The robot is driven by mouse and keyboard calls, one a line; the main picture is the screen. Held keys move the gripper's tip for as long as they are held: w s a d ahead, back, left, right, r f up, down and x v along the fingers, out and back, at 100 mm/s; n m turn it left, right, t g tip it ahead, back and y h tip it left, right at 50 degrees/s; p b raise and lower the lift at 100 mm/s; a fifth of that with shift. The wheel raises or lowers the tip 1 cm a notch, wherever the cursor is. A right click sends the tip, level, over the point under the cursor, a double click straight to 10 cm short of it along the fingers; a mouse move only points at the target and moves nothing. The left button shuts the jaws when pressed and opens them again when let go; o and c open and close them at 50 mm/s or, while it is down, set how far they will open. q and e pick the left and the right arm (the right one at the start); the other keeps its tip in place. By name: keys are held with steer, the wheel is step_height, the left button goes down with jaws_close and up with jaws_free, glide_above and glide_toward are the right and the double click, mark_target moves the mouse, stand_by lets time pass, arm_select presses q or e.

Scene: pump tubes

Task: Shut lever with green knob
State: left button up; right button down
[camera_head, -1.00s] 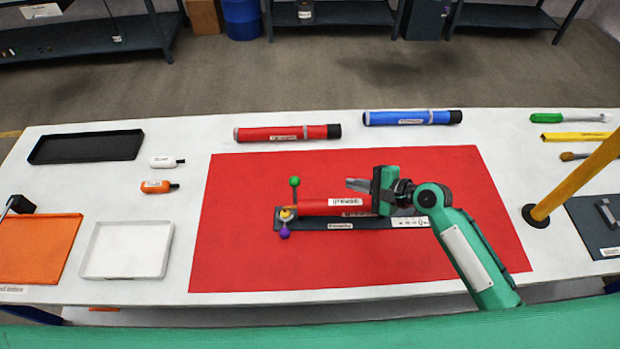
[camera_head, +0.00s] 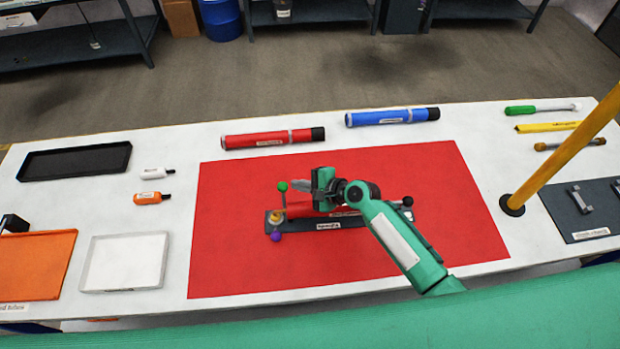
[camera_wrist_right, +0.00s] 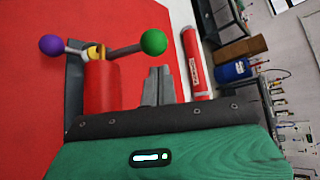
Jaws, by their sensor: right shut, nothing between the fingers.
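The green knob (camera_head: 283,187) is on a thin rod at the left end of a dark fixture (camera_head: 355,224) on the red mat. It also shows in the right wrist view (camera_wrist_right: 153,42), its rod reaching right from a yellow fitting (camera_wrist_right: 95,52). A purple knob (camera_head: 275,237) points the opposite way, toward the front. A red tube (camera_wrist_right: 103,88) lies in the fixture, partly hidden by my right arm. My right gripper (camera_head: 300,185) is shut and empty, just right of the green knob and apart from it. In the wrist view its fingers (camera_wrist_right: 158,85) are together below the knob.
A black knob (camera_head: 408,201) is at the fixture's right end. A red pump (camera_head: 265,139) and a blue pump (camera_head: 390,117) lie behind the mat. A yellow post (camera_head: 560,150) stands at right. The red mat (camera_head: 235,270) is bare around the fixture.

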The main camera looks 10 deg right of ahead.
mark_target(285, 190)
steer(key=shift+s+a, duration=0.1)
steer(key=shift+a, duration=0.15)
stand_by(0.3)
steer(key=shift+s+r+b, duration=0.15)
steer(key=shift+s+b, duration=0.05)
steer(key=shift+b, duration=0.4)
steer(key=shift+s+n+t+b, duration=0.1)
steer(key=shift+n+t+b, duration=0.25)
steer(key=shift+n+t, duration=0.05)
steer(key=shift+s+n+t+y+b, duration=0.3)
steer(key=shift+s+t+b, duration=0.1)
steer(key=shift+b, duration=0.6)
steer(key=s+n+t+y+b, duration=0.2)
steer(key=s+n+t+b, duration=0.1)
steer(key=b, duration=1)
steer(key=shift+s+r+n, duration=0.1)
steer(key=shift+n, duration=0.3)
steer(key=shift+b, duration=0.4)
steer(key=shift+r, duration=0.25)
